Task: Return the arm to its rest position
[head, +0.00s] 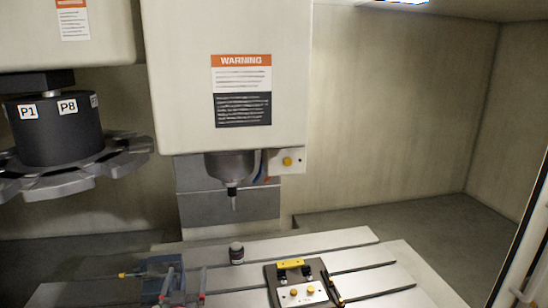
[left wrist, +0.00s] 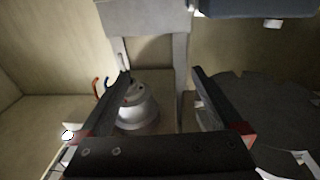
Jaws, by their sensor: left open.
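My left gripper (head: 186,271) shows at the bottom of the head view, its two grey and red fingers pointing up and spread apart. One finger overlaps a blue vise-like block (head: 150,285); I cannot tell whether they touch. In the left wrist view the two dark fingers of my left gripper (left wrist: 161,74) stand wide apart with nothing between them. Behind them is the silver spindle housing (left wrist: 138,110), which also shows in the head view (head: 230,165). My right gripper is not in view.
A slotted machine table (head: 340,240) lies below the spindle. On it are a small dark round piece (head: 236,253) and a fixture plate with a yellow bar (head: 294,264). A tool carousel (head: 60,130) hangs at the left. The right side of the enclosure is clear.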

